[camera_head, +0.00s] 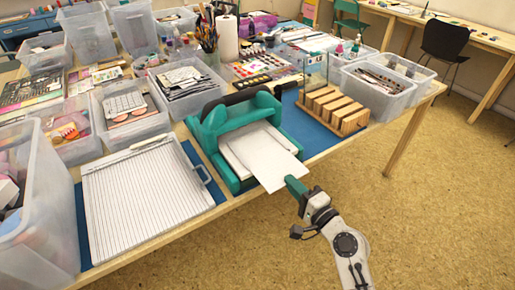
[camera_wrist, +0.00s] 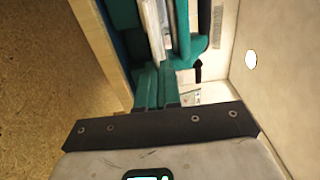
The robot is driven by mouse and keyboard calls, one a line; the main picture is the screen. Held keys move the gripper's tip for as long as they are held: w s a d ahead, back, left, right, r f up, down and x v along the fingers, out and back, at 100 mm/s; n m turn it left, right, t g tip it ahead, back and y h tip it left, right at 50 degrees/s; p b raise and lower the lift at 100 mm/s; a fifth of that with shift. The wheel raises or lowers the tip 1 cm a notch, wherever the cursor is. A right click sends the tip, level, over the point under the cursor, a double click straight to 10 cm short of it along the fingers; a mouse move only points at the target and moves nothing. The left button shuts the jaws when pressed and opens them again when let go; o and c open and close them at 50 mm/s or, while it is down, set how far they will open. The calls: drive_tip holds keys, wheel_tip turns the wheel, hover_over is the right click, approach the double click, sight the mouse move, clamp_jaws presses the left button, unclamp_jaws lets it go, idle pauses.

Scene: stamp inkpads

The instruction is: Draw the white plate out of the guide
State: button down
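The white plate (camera_head: 266,158) sticks out of the front of the teal press-like guide (camera_head: 213,130), towards me and past the table's front edge. Its inner part lies over a pale bed in the guide. My gripper (camera_head: 291,182) is at the plate's near edge, its teal fingers close together and apparently shut on that edge. In the wrist view the fingers (camera_wrist: 156,86) meet the pale plate layers (camera_wrist: 156,28), seen edge-on. The exact contact between the fingers is hard to see.
The guide stands on a blue mat (camera_head: 322,138). A ruled white board (camera_head: 146,197) lies left of it, and a wooden slotted block (camera_head: 335,110) stands right. Clear bins (camera_head: 377,88) and craft supplies crowd the table. The floor (camera_head: 430,200) in front is free.

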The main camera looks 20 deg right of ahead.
drive_tip(key=b+v, duration=0.1)
drive_tip(key=v, duration=0.6)
drive_tip(key=shift+s, duration=0.15)
idle(0.7)
drive_tip(key=shift+r, duration=0.15)
wheel_tip(320, 180, up, 4)
drive_tip(key=p, duration=0.3)
idle(0.4)
